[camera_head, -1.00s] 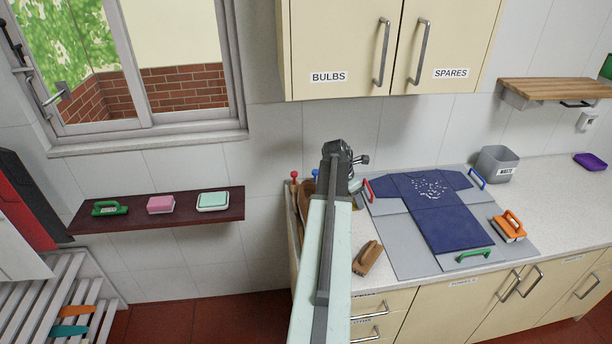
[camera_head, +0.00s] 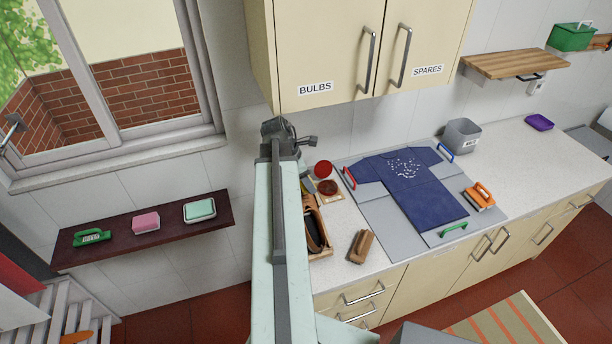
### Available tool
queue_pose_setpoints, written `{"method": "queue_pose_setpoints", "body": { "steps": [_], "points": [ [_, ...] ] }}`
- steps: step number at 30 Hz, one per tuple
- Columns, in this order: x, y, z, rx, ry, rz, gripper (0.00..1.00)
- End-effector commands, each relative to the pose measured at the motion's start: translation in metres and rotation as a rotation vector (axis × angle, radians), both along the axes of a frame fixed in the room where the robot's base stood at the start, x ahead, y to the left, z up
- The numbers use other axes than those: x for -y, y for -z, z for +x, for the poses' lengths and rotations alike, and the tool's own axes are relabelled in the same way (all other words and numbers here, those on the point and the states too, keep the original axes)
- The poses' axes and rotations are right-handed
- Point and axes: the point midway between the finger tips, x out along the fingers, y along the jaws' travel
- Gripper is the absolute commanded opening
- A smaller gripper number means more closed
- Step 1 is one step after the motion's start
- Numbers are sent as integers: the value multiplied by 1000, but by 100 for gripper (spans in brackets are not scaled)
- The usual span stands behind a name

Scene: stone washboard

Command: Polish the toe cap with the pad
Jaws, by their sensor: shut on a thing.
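A dark shoe (camera_head: 316,232) lies in a wooden tray (camera_head: 323,254) at the left end of the counter. My arm covers part of both, and I cannot make out the toe cap. An open tin of brown polish (camera_head: 328,187) stands behind the shoe, with a round red lid (camera_head: 323,168) by it. My gripper (camera_head: 283,130) is at the far end of my raised arm, left of the tin in the picture. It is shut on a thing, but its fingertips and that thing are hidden. I cannot make out the pad.
A wooden brush (camera_head: 360,246) lies right of the tray. A blue shirt (camera_head: 425,187) lies on a grey board with coloured handles. Cupboards (camera_head: 360,50) hang above. A shelf (camera_head: 150,232) is at left.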

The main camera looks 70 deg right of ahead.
Motion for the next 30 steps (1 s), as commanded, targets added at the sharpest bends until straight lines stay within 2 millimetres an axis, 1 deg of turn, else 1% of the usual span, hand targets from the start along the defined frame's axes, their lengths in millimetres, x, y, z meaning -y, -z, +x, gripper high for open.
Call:
{"method": "queue_pose_setpoints", "body": {
  "steps": [1, 2, 5, 12, 15, 18, 30],
  "points": [
    [4, -5, 7, 0, -10, -5, 9],
    [4, -3, 6, 0, -10, -5, 9],
    [5, 8, 5, 0, -7, -4, 9],
    [6, 42, -2, 0, 5, -3, 9],
    [6, 51, -4, 0, 7, -3, 9],
    [6, 54, -5, -1, 8, -2, 9],
    [6, 53, -6, -1, 10, -2, 9]
  ]
}}
